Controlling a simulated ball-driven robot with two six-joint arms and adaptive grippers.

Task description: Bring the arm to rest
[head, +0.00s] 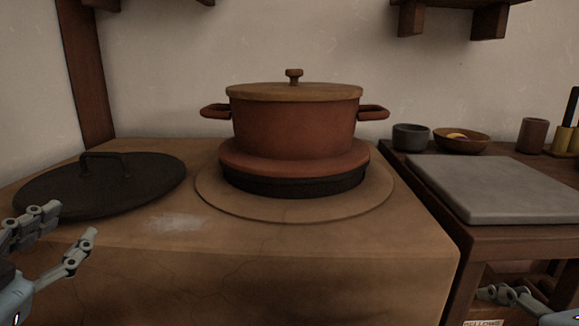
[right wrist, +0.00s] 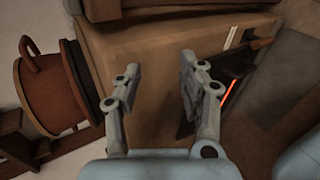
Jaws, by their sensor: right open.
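My left gripper (head: 73,221) is at the lower left of the head view, in front of the stove's left side. Its two fingers are spread with nothing between them. My right gripper (right wrist: 158,66) fills the middle of the right wrist view, its fingers apart and empty against the brown stove body. In the head view, part of my right gripper (head: 508,294) shows low at the right edge, below the side table top. The rest of both arms is mostly out of the head view.
A lidded red-brown pot (head: 294,122) stands on the stove (head: 330,236). A black lid (head: 115,190) lies left of it. A grey slab (head: 497,188), a dark bowl (head: 410,138) and a wooden bowl (head: 461,146) sit on the right table. A red glow (right wrist: 228,95) shows beside my right fingers.

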